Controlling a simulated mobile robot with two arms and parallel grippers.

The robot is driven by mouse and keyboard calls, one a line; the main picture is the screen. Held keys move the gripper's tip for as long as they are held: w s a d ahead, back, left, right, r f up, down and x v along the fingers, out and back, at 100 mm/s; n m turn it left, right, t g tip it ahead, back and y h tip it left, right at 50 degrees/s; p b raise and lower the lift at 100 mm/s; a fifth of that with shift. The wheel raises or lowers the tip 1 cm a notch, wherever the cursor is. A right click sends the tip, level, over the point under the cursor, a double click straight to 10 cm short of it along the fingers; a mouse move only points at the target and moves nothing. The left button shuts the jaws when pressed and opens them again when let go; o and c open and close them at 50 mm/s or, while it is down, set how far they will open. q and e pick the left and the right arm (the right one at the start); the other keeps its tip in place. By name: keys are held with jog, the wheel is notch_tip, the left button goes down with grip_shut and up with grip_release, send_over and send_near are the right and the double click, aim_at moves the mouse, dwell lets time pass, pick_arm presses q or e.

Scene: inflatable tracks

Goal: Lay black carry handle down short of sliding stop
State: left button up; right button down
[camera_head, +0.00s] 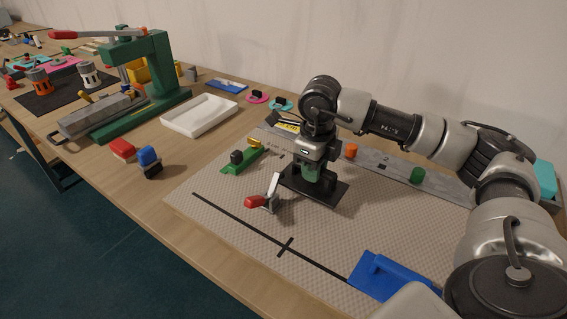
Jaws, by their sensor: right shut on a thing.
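My right gripper (313,172) is over the textured mat, pointing down and shut on the black carry handle. The handle's flat dark plate (328,194) shows under the fingers; its grip is hidden by them. I cannot tell whether the plate touches the mat. A green rail (236,167) with a black block and a yellow end lies to the left of the gripper; it may be the sliding stop, but I cannot tell for sure. My left gripper is not in view.
A red-handled clamp (262,202) stands just left of the plate. A blue block (388,277) lies at the front right. A grey strip (385,172) with orange and green knobs runs behind.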

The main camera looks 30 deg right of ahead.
jog(key=w+a, duration=0.1)
jog(key=w, duration=0.1)
jog(key=w+a, duration=0.1)
jog(key=w, duration=0.1)
jog(key=w+a+p, duration=0.1)
jog(key=w, duration=0.2)
jog(key=shift+w, duration=0.1)
notch_tip(320, 180, down, 3)
jog(key=shift+f+p, duration=0.2)
jog(key=shift+p, duration=0.15)
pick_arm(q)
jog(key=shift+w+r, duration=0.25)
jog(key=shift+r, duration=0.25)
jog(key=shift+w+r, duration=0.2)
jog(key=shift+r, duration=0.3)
pick_arm(e)
jog(key=shift+f, duration=0.1)
jog(key=shift+f, duration=0.15)
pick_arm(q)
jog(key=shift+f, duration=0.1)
pick_arm(e)
jog(key=c, duration=1.2)
grip_release()
jog(key=shift+c, duration=0.2)
